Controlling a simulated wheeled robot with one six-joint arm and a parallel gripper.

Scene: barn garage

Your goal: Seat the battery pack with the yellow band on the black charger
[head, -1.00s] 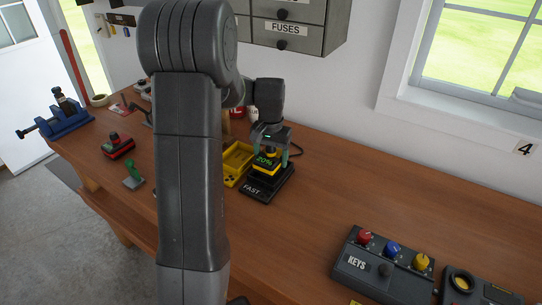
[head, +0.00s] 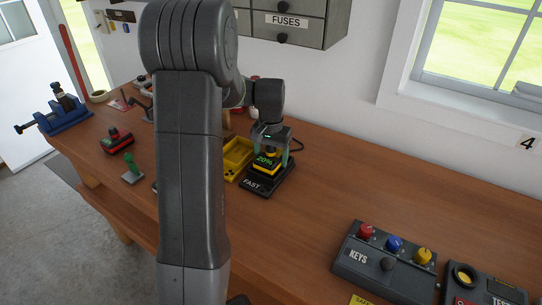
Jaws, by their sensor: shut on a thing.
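The battery pack with the yellow band (head: 268,164) shows a green "20%" on its face. It sits on or just above the black charger (head: 267,184), which is marked "FAST"; from this angle I cannot tell whether it is fully down. My gripper (head: 271,150) points downward over the charger and is shut on the top of the pack. My arm hides part of the bench to the left of the charger.
A red-and-black battery pack (head: 117,141), a green-handled item (head: 132,168) and a blue vise (head: 63,117) are farther left. The "KEYS" box (head: 383,262) is at right front. Bare bench lies between.

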